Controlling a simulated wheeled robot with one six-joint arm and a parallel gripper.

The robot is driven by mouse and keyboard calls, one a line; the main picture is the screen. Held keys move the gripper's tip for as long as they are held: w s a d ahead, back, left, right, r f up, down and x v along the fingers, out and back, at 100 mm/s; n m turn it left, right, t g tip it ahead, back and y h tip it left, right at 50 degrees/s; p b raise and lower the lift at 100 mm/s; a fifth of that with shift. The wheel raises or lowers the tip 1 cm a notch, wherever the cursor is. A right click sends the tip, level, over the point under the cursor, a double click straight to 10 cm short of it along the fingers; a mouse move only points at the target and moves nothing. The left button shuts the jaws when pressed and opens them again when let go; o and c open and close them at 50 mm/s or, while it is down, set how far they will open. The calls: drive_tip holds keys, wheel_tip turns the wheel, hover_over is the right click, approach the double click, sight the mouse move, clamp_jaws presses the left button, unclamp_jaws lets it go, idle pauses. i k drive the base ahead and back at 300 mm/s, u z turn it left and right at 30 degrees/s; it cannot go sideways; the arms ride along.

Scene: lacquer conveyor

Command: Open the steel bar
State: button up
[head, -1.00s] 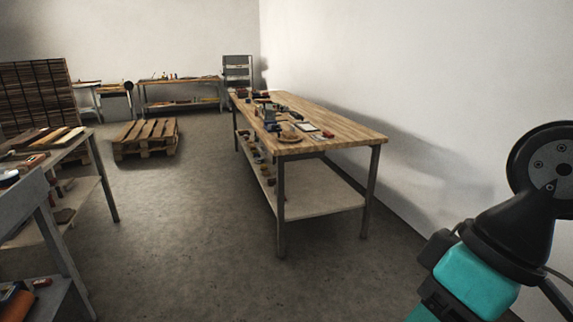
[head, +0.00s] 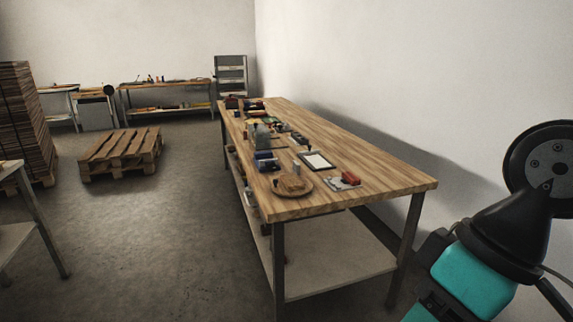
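I cannot make out a steel bar in the head view. A grey metal shelf unit or cabinet (head: 230,75) stands at the far back beside the wall corner, too small to show any bar on it. My arm shows at the right edge in black and teal. My gripper is out of the picture.
A wooden-topped workbench (head: 390,184) stands ahead along the right wall, with a round board (head: 304,190), a tablet-like item (head: 316,161) and small tools. A pallet (head: 121,150) and stacked boards (head: 24,125) are at left. The floor (head: 160,240) between is clear.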

sight(310, 152)
drive_tip(key=z, duration=0.1)
drive_tip(key=i, duration=2.4)
drive_tip(key=u, duration=0.65)
